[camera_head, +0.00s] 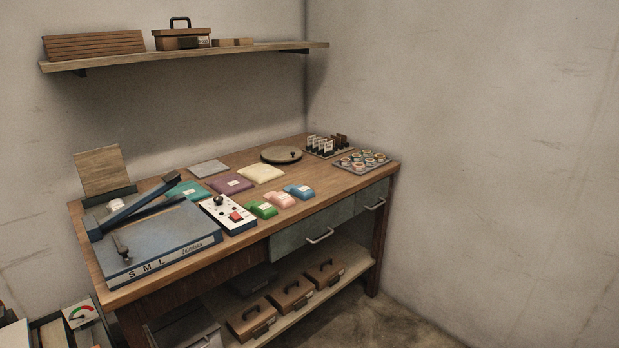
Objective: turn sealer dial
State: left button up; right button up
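The sealer (165,240) is a flat blue-grey machine on the left part of the workbench, with a raised lever arm (135,208) and the letters S M L on its front edge. A small knob (124,252) stands at its front left corner. Against its right side is a white control panel (217,213) with a black dial (219,201) and a red switch (236,216). The dial's exact setting is too small to read. Neither of my grippers is in view.
The wooden workbench (285,222) also holds colored packets (262,209), flat pouches (261,174), a round lidded disc (282,155) and a tray of round pieces (362,161). Drawers with handles (320,235) face front. A shelf (190,58) hangs above. A gauge (80,314) sits lower left.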

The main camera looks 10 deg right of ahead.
aim_at(218, 199)
jog(key=i+l, duration=0.3)
jog(key=i, duration=0.15)
jog(key=i+l, duration=0.3)
jog(key=i, duration=0.15)
jog(key=i+l, duration=0.3)
jog(key=i, duration=0.15)
jog(key=i+l, duration=0.3)
jog(key=i, duration=0.2)
